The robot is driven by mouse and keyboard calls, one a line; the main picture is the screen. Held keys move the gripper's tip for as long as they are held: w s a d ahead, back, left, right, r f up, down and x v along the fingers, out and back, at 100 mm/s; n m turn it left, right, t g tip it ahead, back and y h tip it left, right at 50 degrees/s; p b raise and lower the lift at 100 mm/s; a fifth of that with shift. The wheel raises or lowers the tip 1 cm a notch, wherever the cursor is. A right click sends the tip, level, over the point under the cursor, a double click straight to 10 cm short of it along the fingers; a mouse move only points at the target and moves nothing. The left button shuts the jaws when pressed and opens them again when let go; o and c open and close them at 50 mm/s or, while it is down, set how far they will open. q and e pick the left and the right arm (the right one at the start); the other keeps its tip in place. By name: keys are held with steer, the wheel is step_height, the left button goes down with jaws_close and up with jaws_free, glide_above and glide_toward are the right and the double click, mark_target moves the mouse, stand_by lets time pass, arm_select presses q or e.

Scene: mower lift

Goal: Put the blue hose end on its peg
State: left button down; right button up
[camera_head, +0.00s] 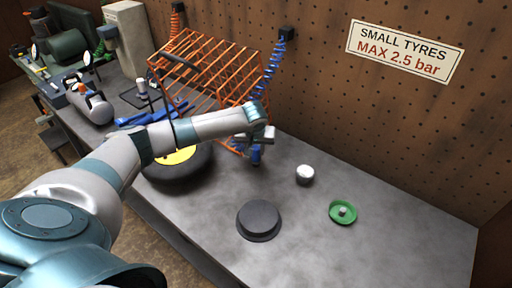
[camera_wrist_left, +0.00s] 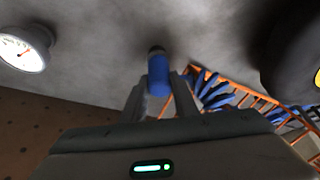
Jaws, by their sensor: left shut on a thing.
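My left gripper (camera_head: 262,137) is at the right end of my left arm, beside the orange cage and above the bench. In the left wrist view its two fingers (camera_wrist_left: 159,90) are shut on the blue hose end (camera_wrist_left: 158,70), a blue cylinder with a dark tip pointing away from the wrist. In the head view the hose end (camera_head: 256,157) shows below the gripper, partly hidden by it. The blue coiled hose (camera_head: 274,68) hangs from a black wall mount (camera_head: 287,33) and runs down behind the cage. I cannot make out the peg. My right gripper is out of view.
An orange wire cage (camera_head: 215,70) and a tyre (camera_head: 178,175) with yellow hub stand near my arm. A white-topped round gauge (camera_head: 305,174), a dark round block (camera_head: 259,220) and a green dish (camera_head: 343,212) are on the bench. The right front of the bench (camera_head: 400,250) is clear.

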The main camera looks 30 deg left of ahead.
arm_select(q)
steer(key=shift+f, duration=0.1)
steer(key=c, duration=1.4)
jaws_free()
steer(key=b+v, duration=0.2)
steer(key=v, duration=1)
steer(key=shift+b, duration=0.4)
